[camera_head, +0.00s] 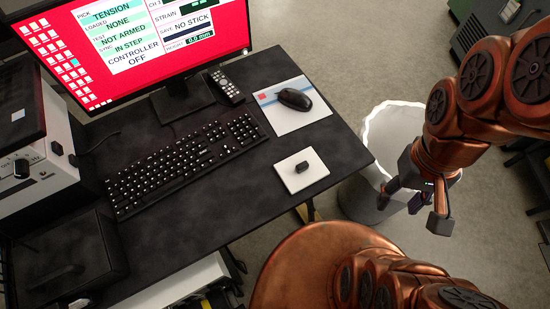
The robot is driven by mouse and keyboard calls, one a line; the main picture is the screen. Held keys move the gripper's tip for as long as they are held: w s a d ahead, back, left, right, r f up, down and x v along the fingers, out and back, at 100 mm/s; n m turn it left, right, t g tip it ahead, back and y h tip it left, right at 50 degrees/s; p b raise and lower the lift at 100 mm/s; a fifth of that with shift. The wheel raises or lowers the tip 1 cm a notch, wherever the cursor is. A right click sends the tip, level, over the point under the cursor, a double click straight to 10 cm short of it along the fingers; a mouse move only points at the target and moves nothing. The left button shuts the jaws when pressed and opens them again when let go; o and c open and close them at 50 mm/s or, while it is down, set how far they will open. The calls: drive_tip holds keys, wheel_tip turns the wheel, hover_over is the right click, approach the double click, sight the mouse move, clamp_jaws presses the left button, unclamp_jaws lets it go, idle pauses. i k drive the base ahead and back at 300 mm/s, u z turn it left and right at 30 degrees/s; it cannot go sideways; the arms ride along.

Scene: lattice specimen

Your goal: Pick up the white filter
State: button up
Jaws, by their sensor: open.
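I cannot tell for certain which thing is the white filter. A white square piece (288,181) lies flat near the right front edge of the black desk, with a small black object (302,167) on it. My gripper (414,207) is open and empty, off the desk's right side. It is to the right of the white square piece and clearly apart from it.
On the black desk (225,215) are a keyboard (185,165), a mouse (295,98) on a pale pad (300,122), a remote (226,87) and a red-screened monitor (215,30). A white instrument (50,150) stands at left. The desk's front middle is clear.

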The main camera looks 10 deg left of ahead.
sight(301, 170)
drive_tip(key=u, duration=2.25)
drive_tip(key=k, duration=0.15)
drive_tip(key=u, duration=1.95)
drive_tip(key=k, duration=0.25)
drive_tip(key=z, duration=2.75)
